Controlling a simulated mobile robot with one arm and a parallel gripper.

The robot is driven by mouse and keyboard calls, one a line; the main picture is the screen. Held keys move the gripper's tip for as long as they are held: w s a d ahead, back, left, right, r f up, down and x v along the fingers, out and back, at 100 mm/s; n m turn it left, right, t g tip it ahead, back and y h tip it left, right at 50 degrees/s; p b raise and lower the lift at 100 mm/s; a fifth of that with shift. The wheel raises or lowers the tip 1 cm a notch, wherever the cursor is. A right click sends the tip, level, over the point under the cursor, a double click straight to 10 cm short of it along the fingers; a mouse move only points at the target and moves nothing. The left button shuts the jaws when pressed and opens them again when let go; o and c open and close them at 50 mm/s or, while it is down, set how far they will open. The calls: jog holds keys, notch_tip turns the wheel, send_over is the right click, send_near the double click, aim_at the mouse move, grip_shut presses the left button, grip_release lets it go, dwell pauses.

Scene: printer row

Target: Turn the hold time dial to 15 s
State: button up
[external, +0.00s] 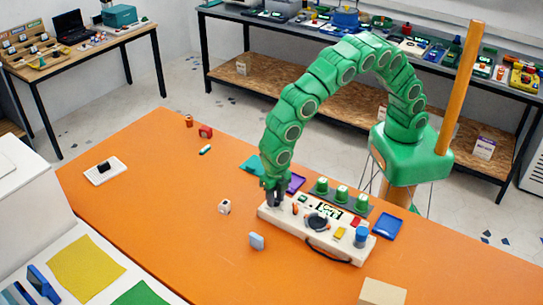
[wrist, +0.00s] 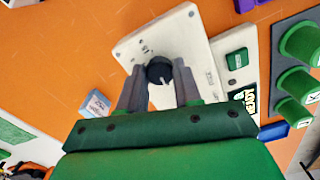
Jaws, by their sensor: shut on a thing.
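A cream control panel (external: 338,245) lies on the orange table, and its end with the dial shows in the wrist view (wrist: 186,30). The hold time dial (wrist: 159,69) is a small round black knob with a pale pointer line. Small marks sit on the panel around it, too small to read. My gripper (wrist: 160,82) is shut on the dial, one grey finger on each side. In the external view my gripper (external: 272,192) comes down on the panel's left end and hides the dial. A display (wrist: 246,101) on the panel seems to read READY.
Green-capped cups (external: 341,194) stand in a rack behind the panel. A blue tray (external: 387,227) and a blue cylinder (external: 361,237) are at its right. The table's left middle is mostly clear.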

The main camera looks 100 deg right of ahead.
jog(key=m, duration=0.8)
jog(key=shift+m, duration=0.4)
jog(key=m, duration=0.3)
jog(key=shift+m, duration=0.3)
jog(key=m, duration=1.2)
jog(key=shift+m, duration=0.3)
jog(key=m, duration=0.4)
jog(key=shift+m, duration=2.1)
